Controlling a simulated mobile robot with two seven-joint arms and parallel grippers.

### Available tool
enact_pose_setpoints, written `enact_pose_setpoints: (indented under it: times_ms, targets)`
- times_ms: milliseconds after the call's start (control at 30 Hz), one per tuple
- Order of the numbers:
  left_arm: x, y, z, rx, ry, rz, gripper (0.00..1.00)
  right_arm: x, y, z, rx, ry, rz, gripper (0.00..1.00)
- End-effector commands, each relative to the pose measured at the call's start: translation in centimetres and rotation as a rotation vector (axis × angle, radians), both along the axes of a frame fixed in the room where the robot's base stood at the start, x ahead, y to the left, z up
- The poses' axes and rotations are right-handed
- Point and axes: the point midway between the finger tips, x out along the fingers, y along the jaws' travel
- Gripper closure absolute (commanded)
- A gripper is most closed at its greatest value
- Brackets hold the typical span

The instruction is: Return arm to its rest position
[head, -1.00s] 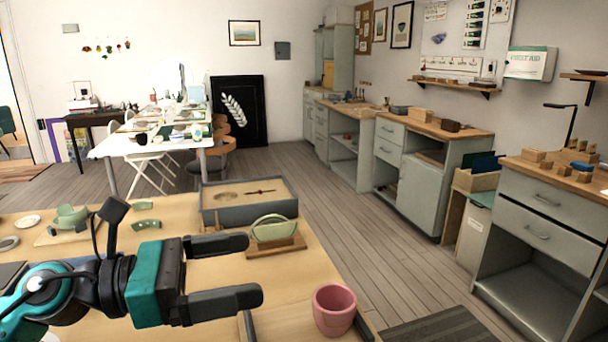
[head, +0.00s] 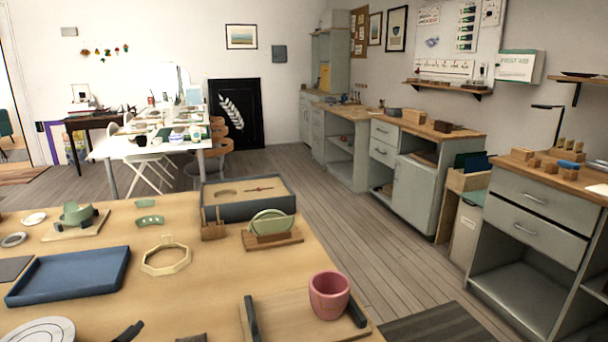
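Neither of my grippers can be made out in the head view, and no arm crosses the worktable (head: 215,290). A small dark piece (head: 128,332) shows at the bottom edge, cut off by the frame; I cannot tell what it is. A pink cup (head: 329,295) stands upright on a wooden board (head: 290,322) between two dark bars. A green piece (head: 270,223) sits upright in a wooden stand (head: 272,240).
On the table are a blue tray (head: 70,274), a cream octagonal frame (head: 166,257), a grey box (head: 248,202) and a green piece on a board (head: 75,216). A round plate (head: 40,332) is at the lower left. Open floor (head: 340,215) lies right of the table.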

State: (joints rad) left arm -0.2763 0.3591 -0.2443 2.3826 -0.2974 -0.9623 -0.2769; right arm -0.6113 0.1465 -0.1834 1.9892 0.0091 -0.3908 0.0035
Motion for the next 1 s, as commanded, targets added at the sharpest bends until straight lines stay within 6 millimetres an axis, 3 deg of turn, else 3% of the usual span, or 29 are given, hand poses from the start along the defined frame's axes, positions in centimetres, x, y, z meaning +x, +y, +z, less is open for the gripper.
enact_pose_setpoints:
  times_ms: [33, 200, 400, 567, 1000]
  targets:
    - [-1.9, 0.2, -2.3, -0.089, 0.114, 0.063, 0.00, -0.1, 0.0, 0.0, 0.001, 0.001, -0.001, 0.00]
    - [-7.5, 0.4, -7.5, -0.286, 0.404, 0.227, 0.00, -0.1, 0.1, 0.0, 0.004, 0.002, -0.003, 0.00]
    - [-13.4, -0.4, -10.9, -0.435, 0.662, 0.373, 0.00, -0.1, 0.1, 0.1, 0.004, 0.001, -0.003, 0.00]
    - [-18.0, -1.2, -12.4, -0.526, 0.846, 0.478, 0.00, -0.1, 0.1, 0.1, 0.004, 0.001, -0.003, 0.00]
    - [-13.0, -2.3, -14.7, -0.588, 0.616, 0.357, 0.00, -0.2, -0.3, 1.4, -0.006, 0.000, -0.005, 0.00]
